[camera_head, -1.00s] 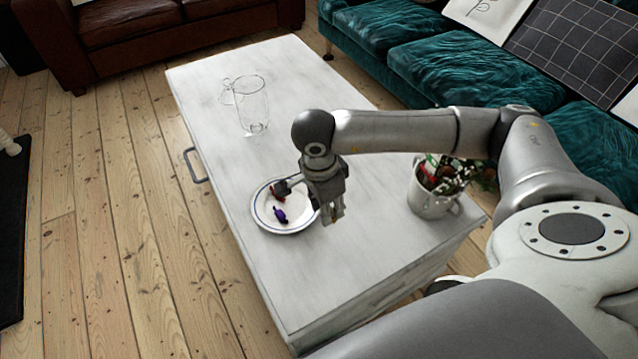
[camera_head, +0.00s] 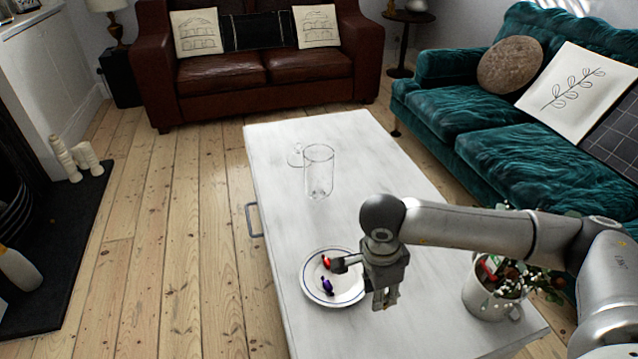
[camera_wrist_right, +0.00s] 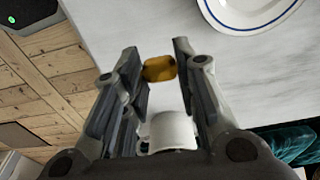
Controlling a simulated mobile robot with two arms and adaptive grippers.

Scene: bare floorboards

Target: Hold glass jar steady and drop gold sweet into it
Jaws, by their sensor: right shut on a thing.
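The glass jar (camera_head: 318,172) stands upright and clear on the white table, beyond the plate. What looks like its glass lid (camera_head: 296,156) lies beside it on the left. My right gripper (camera_head: 384,300) is above the table, just right of the plate. In the right wrist view it is shut on the gold sweet (camera_wrist_right: 159,68), which sits between the fingertips (camera_wrist_right: 160,66). The sweet is barely visible in the head view. My left gripper is in neither view.
A blue-rimmed plate (camera_head: 312,290) holds a red sweet (camera_head: 326,261) and a purple sweet (camera_head: 327,286). A mug with a plant (camera_head: 488,296) stands right of my gripper. A teal sofa (camera_head: 500,150) is at the right.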

